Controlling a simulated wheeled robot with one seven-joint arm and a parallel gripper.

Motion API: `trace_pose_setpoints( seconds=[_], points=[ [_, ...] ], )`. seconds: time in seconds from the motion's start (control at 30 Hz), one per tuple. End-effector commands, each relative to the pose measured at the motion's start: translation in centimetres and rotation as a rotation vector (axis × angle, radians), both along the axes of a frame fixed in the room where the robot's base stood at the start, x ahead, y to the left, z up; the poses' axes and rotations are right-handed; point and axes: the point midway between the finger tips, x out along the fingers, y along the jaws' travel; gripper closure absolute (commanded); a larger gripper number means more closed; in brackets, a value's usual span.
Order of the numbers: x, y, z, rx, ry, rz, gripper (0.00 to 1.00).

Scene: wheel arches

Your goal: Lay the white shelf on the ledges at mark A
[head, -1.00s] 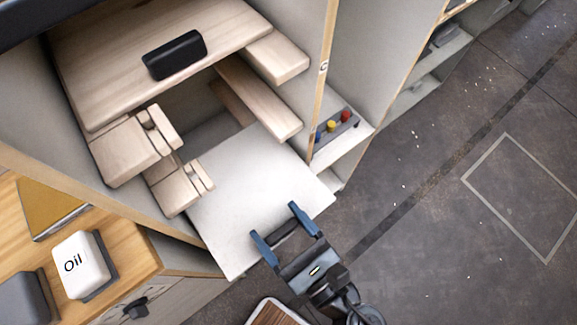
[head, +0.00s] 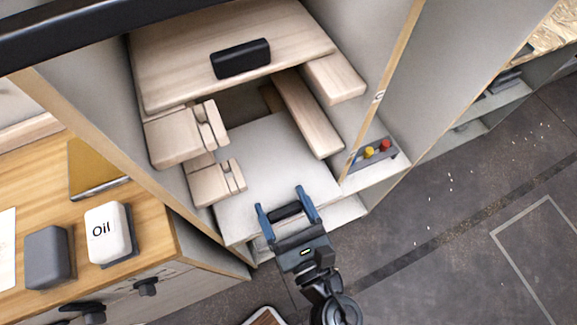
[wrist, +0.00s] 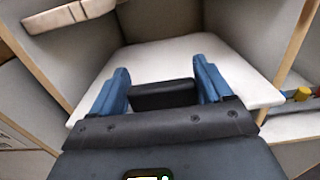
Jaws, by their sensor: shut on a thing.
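The white shelf (head: 262,160) is a flat pale board, partly inside the open bay and below the wooden upper shelf. In the wrist view the white shelf (wrist: 165,58) spreads out ahead of my fingers. My gripper (head: 288,206) is at its front edge, shut on its black grip (wrist: 163,95). Wooden ledges line the bay: an upper left ledge (head: 172,138), a lower left ledge (head: 208,186), an upper right ledge (head: 335,78) and a lower right ledge (head: 308,115). The lower left ledge overlaps the shelf in view. I cannot tell whether the shelf touches any ledge. No mark A is readable.
The wooden upper shelf (head: 170,75) bears a black block (head: 240,59). A post mark (head: 378,97) is hard to read. A tray with coloured knobs (head: 372,152) stands right of the bay. Floor is free at right.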

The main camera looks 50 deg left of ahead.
Motion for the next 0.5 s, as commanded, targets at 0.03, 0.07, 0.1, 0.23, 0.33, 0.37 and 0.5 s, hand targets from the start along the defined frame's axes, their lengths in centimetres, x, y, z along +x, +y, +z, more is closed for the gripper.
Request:
trace_pose_setpoints(
  seconds=[0.03, 0.07, 0.1, 0.23, 0.33, 0.37, 0.5],
  points=[
    [0.1, 0.4, 0.1, 0.002, -0.002, 0.001, 0.67],
    [0.2, 0.6, 0.1, 0.002, -0.002, 0.001, 0.67],
    [0.3, 0.9, 0.1, 0.002, -0.002, 0.001, 0.67],
    [0.5, 1.8, 0.1, 0.002, -0.001, 0.002, 0.67],
    [0.7, 2.5, 0.1, 0.003, -0.001, 0.001, 0.67],
    [0.8, 2.7, 0.1, 0.003, -0.002, 0.001, 0.67],
    [1.0, 3.7, 0.1, 0.002, -0.001, 0.002, 0.67]
  ],
)
